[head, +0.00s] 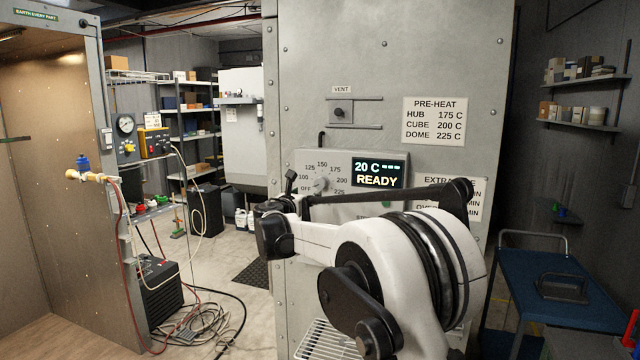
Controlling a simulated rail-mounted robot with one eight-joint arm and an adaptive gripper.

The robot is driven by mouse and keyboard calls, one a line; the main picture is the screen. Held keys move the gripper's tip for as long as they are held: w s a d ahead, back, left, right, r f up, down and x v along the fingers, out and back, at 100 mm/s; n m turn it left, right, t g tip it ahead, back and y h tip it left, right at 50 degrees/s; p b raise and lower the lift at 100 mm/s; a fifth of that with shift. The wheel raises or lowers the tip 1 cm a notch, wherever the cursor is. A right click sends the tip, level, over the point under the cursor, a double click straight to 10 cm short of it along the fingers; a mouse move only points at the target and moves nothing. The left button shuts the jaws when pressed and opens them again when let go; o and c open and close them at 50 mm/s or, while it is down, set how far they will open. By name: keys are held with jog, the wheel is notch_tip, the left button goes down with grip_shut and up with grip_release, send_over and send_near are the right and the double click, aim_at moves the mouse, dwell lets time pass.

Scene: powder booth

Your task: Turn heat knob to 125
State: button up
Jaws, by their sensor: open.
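The heat knob (321,185) is a small, light grey knob on the control panel (352,163) of the large grey oven. Its dial is marked OFF, 100, 125, 150, 175, 200 and 225. Which mark the knob points at is too small to tell. The display (380,173) beside it reads "20 C ---" and "READY". My gripper (291,181) shows only as small dark parts at the panel's left edge, left of the knob in the picture. It is open, and I see nothing in it. My arm covers the lower part of the panel.
A vent slide (341,112) and a pre-heat sign (434,121) are above the panel. A wire rack (325,342) is low in front of the oven. A blue cart (560,285) stands at the right. Hoses and cables (205,325) lie on the floor at the left.

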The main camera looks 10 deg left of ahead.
aim_at(319, 184)
jog(key=p+x, duration=0.3)
jog(key=x, duration=0.9)
jog(key=shift+w+d, duration=0.1)
jog(key=shift+w, duration=0.15)
jog(key=c, duration=1.1)
jog(key=shift+c, duration=0.2)
